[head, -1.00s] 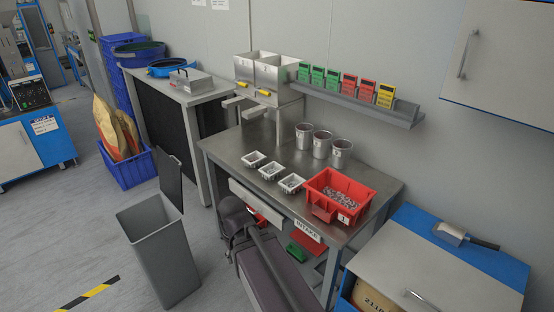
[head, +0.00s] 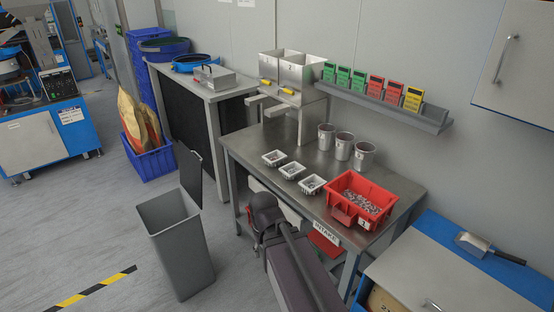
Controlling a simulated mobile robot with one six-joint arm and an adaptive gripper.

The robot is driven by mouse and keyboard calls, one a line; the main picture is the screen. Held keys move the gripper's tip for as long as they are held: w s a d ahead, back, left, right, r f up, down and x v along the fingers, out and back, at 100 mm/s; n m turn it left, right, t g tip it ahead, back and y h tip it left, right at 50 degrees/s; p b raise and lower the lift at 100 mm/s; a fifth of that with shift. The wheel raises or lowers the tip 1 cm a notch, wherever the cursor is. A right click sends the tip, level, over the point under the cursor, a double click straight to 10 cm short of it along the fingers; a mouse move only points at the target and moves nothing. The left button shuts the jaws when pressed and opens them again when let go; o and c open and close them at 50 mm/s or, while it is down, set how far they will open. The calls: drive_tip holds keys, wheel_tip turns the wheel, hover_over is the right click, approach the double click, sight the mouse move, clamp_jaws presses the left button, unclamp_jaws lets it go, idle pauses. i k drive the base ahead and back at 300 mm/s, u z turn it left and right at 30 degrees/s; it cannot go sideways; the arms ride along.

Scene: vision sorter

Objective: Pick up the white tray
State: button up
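Three small white trays stand in a row on the steel table (head: 245,148): a left one (head: 274,158), a middle one (head: 292,171) and a right one (head: 312,185). Each seems to hold a few small parts, too small to make out. Which of them the task means, I cannot tell. My dark arm shows at the bottom, in front of the table and below the trays. I cannot make out my gripper's fingers in this view.
A red bin (head: 343,205) of metal parts sits right of the trays. Three metal cups (head: 344,146) stand behind them. Steel hoppers (head: 285,70) rise at the back left. A grey waste bin (head: 178,245) stands on the floor at left.

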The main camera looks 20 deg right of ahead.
sight(272, 158)
drive_tip(key=u, duration=0.05)
drive_tip(key=i, duration=1)
drive_tip(key=z, duration=0.05)
